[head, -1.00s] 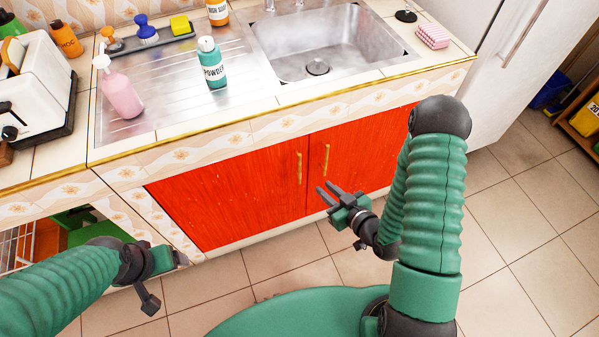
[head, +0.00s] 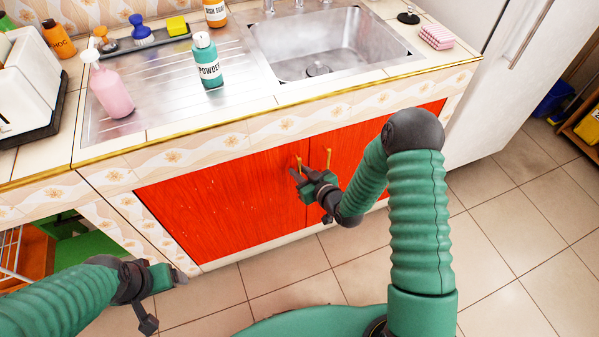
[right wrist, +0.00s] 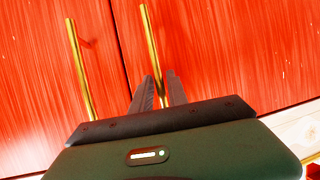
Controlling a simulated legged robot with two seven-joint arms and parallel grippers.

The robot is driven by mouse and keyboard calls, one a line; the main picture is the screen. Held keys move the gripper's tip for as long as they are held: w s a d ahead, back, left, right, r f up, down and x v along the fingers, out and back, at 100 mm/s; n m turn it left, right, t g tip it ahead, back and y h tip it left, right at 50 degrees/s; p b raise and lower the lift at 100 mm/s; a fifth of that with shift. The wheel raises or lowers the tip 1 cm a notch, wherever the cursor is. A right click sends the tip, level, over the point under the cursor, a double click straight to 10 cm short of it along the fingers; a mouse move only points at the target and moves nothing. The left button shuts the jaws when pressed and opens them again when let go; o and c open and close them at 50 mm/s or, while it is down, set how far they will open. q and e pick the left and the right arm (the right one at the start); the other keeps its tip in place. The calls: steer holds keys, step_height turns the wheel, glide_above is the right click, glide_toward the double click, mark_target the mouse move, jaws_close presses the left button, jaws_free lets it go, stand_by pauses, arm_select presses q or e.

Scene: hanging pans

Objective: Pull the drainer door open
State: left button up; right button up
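The left red door (head: 225,195), under the drainer, is shut and flush with the right red door (head: 350,148). Each has a thin gold handle by the middle seam. My right gripper (head: 296,171) is at the left door's handle (head: 299,161) and partly covers it. In the right wrist view, which looks turned over, this handle (right wrist: 150,50) runs down between the open fingers (right wrist: 160,92). I cannot tell whether they touch it. The right door's handle (head: 328,158) also shows in the right wrist view (right wrist: 78,65). My left gripper (head: 180,276) is low at the left, away from the doors; its opening is unclear.
Above the doors are the drainboard (head: 160,90) and steel sink (head: 320,45). A pink bottle (head: 112,92) and a green powder bottle (head: 207,62) stand on the drainboard. A white fridge (head: 490,70) stands at the right. The tiled floor (head: 260,280) before the doors is clear.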

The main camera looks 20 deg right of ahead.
jaws_close()
stand_by(1.3)
